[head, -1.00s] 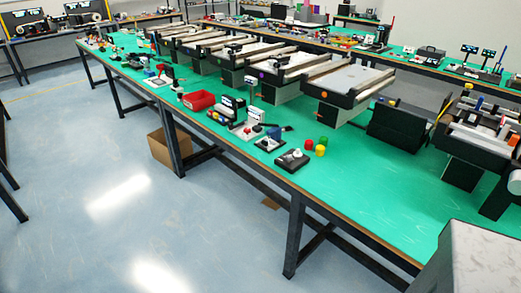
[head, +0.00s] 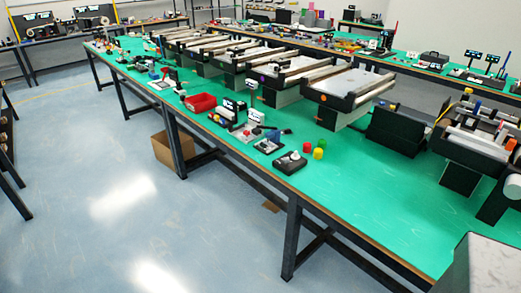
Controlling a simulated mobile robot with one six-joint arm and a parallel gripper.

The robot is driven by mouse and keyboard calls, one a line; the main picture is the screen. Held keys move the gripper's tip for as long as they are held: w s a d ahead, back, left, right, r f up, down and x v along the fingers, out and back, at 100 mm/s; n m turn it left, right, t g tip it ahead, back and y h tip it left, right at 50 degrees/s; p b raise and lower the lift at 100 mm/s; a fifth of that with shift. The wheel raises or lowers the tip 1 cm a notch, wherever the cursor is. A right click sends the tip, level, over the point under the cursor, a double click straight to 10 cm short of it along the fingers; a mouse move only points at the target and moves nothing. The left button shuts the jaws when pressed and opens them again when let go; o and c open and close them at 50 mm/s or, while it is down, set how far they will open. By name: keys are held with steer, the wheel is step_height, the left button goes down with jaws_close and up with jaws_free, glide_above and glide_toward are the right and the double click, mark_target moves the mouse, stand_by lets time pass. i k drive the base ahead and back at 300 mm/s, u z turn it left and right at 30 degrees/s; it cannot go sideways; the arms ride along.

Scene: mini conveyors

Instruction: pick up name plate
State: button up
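I cannot make out for sure which thing is the name plate. A small upright white sign with dark marks (head: 256,116) stands on the green table (head: 395,200), near the middle of its front part, and may be it; its text is too small to read. Beside it on the left stands a small dark and white block-like item (head: 233,106). My gripper is not in view.
A red bin (head: 200,103), a black device with a white knob (head: 290,163) and small red, yellow and green cylinders (head: 318,153) share the table. Mini conveyors (head: 345,88) line its back. A cardboard box (head: 167,150) sits on the floor. Open floor lies in front.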

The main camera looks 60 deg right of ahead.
mark_target(266, 145)
steer(key=z, duration=0.1)
steer(key=i, duration=0.95)
steer(key=u, duration=0.1)
